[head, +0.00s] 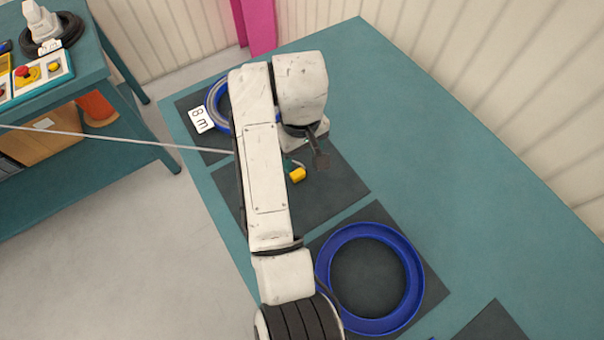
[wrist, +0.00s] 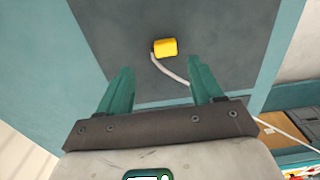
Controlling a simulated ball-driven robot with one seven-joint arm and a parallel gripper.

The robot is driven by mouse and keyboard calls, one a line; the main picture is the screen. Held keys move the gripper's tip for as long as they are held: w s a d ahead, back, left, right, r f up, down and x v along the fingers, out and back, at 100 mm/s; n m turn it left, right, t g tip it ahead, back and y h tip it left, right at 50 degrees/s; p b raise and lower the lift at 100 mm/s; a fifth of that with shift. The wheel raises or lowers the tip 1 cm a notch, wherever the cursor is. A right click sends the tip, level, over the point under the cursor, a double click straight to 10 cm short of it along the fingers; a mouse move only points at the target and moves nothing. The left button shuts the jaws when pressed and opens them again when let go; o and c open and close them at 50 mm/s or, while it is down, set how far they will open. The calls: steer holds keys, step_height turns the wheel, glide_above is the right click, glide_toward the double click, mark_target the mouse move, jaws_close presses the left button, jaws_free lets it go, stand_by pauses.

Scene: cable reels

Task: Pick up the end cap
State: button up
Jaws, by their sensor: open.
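The yellow end cap (head: 298,174) sits on the end of a pale cable (head: 180,146), over the middle dark mat (head: 335,188). In the wrist view the end cap (wrist: 165,47) is beyond the fingertips, roughly centred between them. The cable (wrist: 172,71) curves back from it and passes behind the right finger. My gripper (wrist: 160,68) is open, its two teal fingers spread with nothing between them. In the head view my arm hides most of the gripper; a bit of teal finger shows just above the cap.
A blue ring-shaped reel (head: 412,275) lies on the nearer mat. Another blue reel (head: 213,105) with an "8 m" tag (head: 201,119) lies at the far left, partly behind my arm. The teal table's right side (head: 430,170) is clear. The cable runs left toward a side bench (head: 130,150).

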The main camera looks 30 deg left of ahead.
mark_target(298, 173)
steer(key=shift+s+a+f+p, duration=0.15)
steer(key=shift+s+f, duration=0.05)
steer(key=shift+f, duration=1.5)
steer(key=shift+s+a+f+p, duration=0.1)
steer(key=shift+s+f+p, duration=0.05)
steer(key=shift+f, duration=1.5)
steer(key=c, duration=1.1)
